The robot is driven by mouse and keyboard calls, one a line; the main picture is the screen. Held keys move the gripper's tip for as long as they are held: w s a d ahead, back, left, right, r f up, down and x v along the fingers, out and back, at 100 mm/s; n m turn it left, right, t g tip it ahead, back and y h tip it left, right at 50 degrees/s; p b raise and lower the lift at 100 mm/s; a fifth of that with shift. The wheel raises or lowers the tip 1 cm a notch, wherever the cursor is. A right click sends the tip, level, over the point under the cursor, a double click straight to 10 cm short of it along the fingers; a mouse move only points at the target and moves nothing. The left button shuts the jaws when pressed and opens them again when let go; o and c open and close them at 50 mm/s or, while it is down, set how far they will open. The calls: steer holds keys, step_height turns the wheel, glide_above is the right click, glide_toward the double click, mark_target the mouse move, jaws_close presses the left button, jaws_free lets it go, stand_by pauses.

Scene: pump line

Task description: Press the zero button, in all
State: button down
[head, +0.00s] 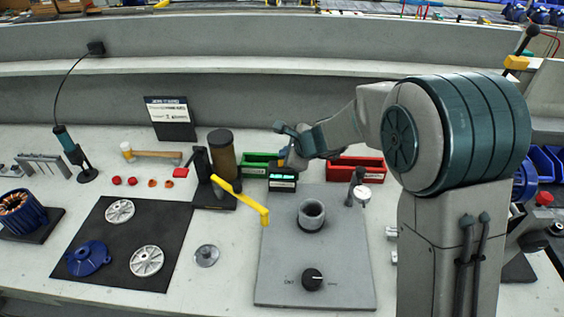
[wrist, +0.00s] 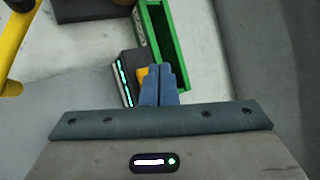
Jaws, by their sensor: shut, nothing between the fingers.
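A small black box with a lit green display (head: 283,183) stands at the back of the grey plate, and it also shows in the wrist view (wrist: 124,80). A yellow-orange button (wrist: 142,74) shows on top of the box in the wrist view, partly hidden by my fingers. My gripper (head: 289,164) is just above the box's top in the head view. In the wrist view its blue fingertips (wrist: 158,70) are together and empty, right beside or over the button. I cannot tell whether they touch it.
A green bin (wrist: 166,45) stands close behind the box, with a red bin (head: 358,170) to the right. A yellow lever (head: 240,200) reaches over the left of the grey plate (head: 275,285). A grey cup (head: 312,215) and a black knob (head: 312,279) stand on the plate.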

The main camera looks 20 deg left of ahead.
steer(key=shift+f+b, duration=0.35)
steer(key=shift+f, duration=0.05)
steer(key=shift+f+b, duration=0.45)
steer(key=shift+b, duration=0.05)
stand_by(0.5)
steer(key=shift+r, duration=0.15)
steer(key=shift+r+p, duration=0.75)
step_height(320, 180, up, 5)
steer(key=p, duration=0.4)
steer(key=shift+p, duration=0.35)
stand_by(0.5)
